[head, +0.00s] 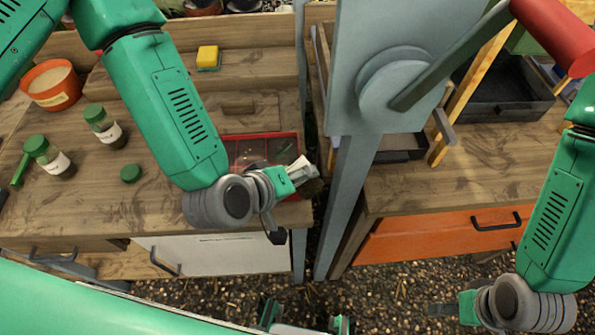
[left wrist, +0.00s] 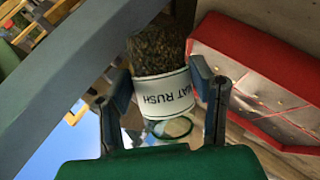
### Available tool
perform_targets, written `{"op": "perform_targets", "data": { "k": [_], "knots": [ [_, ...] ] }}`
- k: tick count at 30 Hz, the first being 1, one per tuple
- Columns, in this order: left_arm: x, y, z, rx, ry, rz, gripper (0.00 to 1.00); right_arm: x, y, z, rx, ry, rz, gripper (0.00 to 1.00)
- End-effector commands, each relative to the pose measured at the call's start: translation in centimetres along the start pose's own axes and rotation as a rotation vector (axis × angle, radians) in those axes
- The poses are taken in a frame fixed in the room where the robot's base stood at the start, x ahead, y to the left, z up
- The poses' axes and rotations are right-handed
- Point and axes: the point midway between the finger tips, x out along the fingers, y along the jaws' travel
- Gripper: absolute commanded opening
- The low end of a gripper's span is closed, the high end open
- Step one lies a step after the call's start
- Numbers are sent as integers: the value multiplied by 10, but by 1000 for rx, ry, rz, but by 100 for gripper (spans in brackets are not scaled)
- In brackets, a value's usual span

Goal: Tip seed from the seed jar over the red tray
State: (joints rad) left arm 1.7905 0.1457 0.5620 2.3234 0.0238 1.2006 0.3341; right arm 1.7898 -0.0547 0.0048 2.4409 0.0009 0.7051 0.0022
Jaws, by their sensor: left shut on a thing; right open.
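The seed jar (left wrist: 160,58) is clear, with dark seed inside and a white label (left wrist: 165,92) reading partly "WAT RUSH". My left gripper (head: 294,177) is shut around the jar at its label. In the left wrist view, the seed fills the far end; the near end looks clear, with a green ring. In the head view, the jar's label and dark end show small beside the fingers; its exact tilt is hard to tell. The red tray (head: 265,135) lies just left of the jar, partly behind my left arm; its red wall also shows in the left wrist view (left wrist: 225,50). My right gripper (head: 447,309) is open and empty at lower right.
Two green-lidded jars (head: 48,157) (head: 104,126), a loose green lid (head: 131,173), a green scoop (head: 20,170) and an orange tub (head: 50,86) stand left. A yellow sponge (head: 208,57) sits behind. A grey post (head: 345,200) and a crank (head: 450,60) stand right of the jar.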

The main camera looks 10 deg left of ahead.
Motion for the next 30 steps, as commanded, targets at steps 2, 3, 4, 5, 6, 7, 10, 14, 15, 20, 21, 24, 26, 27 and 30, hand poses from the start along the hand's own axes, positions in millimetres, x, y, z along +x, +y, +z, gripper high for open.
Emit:
{"op": "perform_targets", "data": {
  "k": [2, 3, 4, 5, 6, 7, 10, 14, 15, 20, 21, 24, 26, 27, 30],
  "knots": [
    [-6, 7, 0, 80, 50, -26, 0, -15, 0, -1, 0, 0, 0, 69],
    [-7, 9, 0, 119, 80, -42, 0, -20, 0, -1, 0, 0, 0, 69],
    [-8, 10, -1, 149, 103, -52, 0, -23, 0, -1, 0, 0, 0, 69],
    [-8, 10, -2, 180, 127, -64, 0, -26, 0, -1, 0, 0, 0, 69],
    [-10, 12, -2, 220, 158, -80, 0, -29, 0, -1, 0, 0, 0, 69],
    [-11, 13, -3, 251, 182, -91, 0, -32, 0, -2, 0, 0, 0, 69],
    [-12, 15, -4, 364, 270, -133, 0, -32, 0, -2, 0, 0, 0, 69],
    [-16, 19, -6, 523, 391, -194, 0, -30, 0, -1, 0, -1, 0, 69],
    [-18, 21, -7, 572, 429, -213, 0, -29, 0, -1, 0, -1, 0, 69],
    [-23, 24, -11, 723, 550, -276, 0, -28, 0, -1, 0, -1, 0, 69],
    [-24, 25, -12, 747, 568, -288, 0, -28, 0, -1, 0, -1, 0, 69],
    [-25, 25, -14, 765, 583, -297, 0, -28, 0, -1, 0, -1, 0, 69],
    [-25, 25, -14, 763, 582, -297, 0, -28, 0, -1, 0, -1, 0, 69],
    [-25, 25, -14, 763, 582, -297, 0, -28, 0, -1, 0, -1, 0, 69],
    [-25, 25, -14, 762, 581, -296, 0, -28, 0, -1, 0, 0, 0, 69]
  ]
}}
